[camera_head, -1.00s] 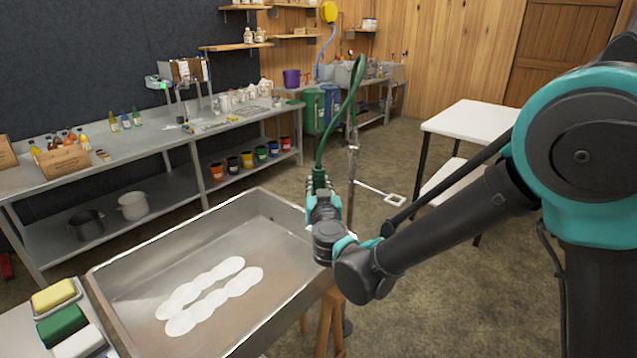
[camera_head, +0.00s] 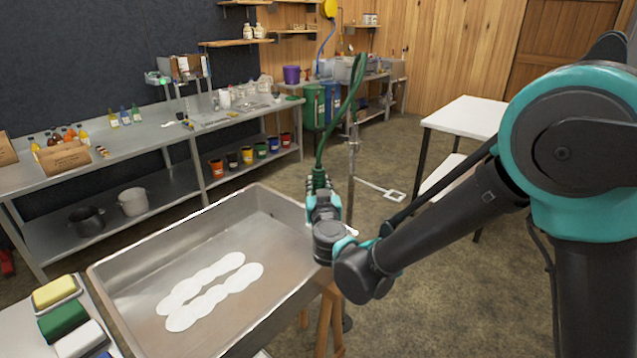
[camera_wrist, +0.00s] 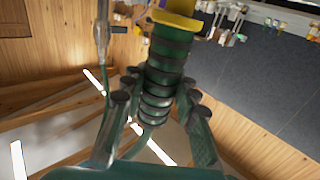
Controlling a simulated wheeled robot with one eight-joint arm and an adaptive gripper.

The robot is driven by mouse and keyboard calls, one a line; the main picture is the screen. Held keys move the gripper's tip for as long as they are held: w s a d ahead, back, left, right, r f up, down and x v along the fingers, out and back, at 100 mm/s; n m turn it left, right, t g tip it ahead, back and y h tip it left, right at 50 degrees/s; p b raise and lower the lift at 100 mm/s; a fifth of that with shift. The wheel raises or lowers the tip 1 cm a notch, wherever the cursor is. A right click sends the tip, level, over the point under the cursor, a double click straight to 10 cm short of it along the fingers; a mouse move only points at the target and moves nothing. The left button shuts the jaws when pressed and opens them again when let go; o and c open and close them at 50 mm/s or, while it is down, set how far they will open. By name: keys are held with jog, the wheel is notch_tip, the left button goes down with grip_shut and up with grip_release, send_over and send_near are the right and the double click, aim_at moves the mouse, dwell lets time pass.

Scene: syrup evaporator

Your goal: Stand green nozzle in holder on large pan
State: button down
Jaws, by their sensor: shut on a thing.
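The green nozzle (camera_wrist: 160,75) has a dark green ribbed grip and a yellow collar in the wrist view. My gripper (camera_wrist: 158,100) is shut on it, with fingers on both sides of the ribs. In the head view my gripper (camera_head: 321,195) is at the right rim of the large pan (camera_head: 160,240), and the ribbed nozzle top (camera_head: 319,180) shows above it. A green hose (camera_head: 337,115) rises from the nozzle. The nozzle's lower end is hidden by my gripper and wrist. I cannot make out a holder on the pan.
A thin metal pole (camera_head: 352,165) stands just right of the nozzle, with a white square loop (camera_head: 394,196) on a side arm. Sponges (camera_head: 62,320) lie at lower left. A long bench (camera_head: 130,150) runs behind. A white table (camera_head: 468,117) stands at right.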

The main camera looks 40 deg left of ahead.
jog(key=shift+f, duration=1.2)
dwell(0.7)
dwell(0.4)
jog(key=c, duration=1.1)
grip_release()
jog(key=v, duration=1.2)
